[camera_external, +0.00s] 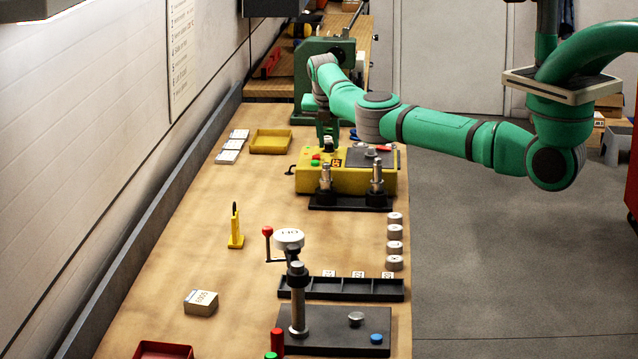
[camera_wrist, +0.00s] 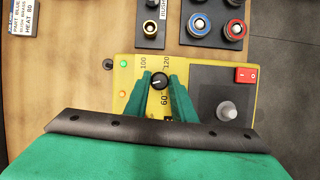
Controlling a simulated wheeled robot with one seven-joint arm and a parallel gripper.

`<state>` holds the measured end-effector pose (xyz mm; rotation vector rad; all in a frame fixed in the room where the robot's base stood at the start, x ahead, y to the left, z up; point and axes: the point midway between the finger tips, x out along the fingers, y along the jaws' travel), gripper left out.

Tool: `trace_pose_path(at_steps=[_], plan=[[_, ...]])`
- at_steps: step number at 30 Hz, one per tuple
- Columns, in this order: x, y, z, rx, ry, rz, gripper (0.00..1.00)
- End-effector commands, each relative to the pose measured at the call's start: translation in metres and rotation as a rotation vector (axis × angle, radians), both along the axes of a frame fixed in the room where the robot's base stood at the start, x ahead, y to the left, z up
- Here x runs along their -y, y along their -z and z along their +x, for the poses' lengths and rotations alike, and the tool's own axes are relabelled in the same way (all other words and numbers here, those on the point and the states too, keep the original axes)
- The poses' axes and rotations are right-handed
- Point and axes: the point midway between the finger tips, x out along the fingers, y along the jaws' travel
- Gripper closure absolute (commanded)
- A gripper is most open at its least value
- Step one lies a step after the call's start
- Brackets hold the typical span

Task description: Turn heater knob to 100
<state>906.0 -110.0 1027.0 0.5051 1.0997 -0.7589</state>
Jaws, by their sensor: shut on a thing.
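The yellow heater box (camera_external: 345,182) stands on the bench below my arm; it also shows in the wrist view (camera_wrist: 127,77). Its black round knob (camera_wrist: 159,81) sits between my fingers and has a small white mark. Printed numbers 100 (camera_wrist: 143,62) and 120 (camera_wrist: 166,62) lie beyond the knob, and 60 (camera_wrist: 164,99) lies on the near side. Which number the mark points to is too small to tell. My gripper (camera_wrist: 160,77), pointing down over the box in the external view (camera_external: 328,136), is shut on the knob.
The box also carries a red switch (camera_wrist: 245,75), a green light (camera_wrist: 124,63) and a dark plate with a grey post (camera_wrist: 227,112). A black stand with two metal posts (camera_external: 350,202) is close in front. A yellow tray (camera_external: 270,141) lies left. Bench space left of the box is mostly clear.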

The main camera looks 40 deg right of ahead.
Motion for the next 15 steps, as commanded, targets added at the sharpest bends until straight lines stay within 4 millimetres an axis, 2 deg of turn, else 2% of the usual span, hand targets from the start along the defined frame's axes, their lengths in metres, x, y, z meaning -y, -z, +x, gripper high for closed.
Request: trace_pose_path(at_steps=[6,15], plan=[[-0.0004,0.0,0.0013,-0.002,0.171,0.0,0.99],[-0.0005,0.0001,0.0019,0.0,0.308,-0.001,0.99]])
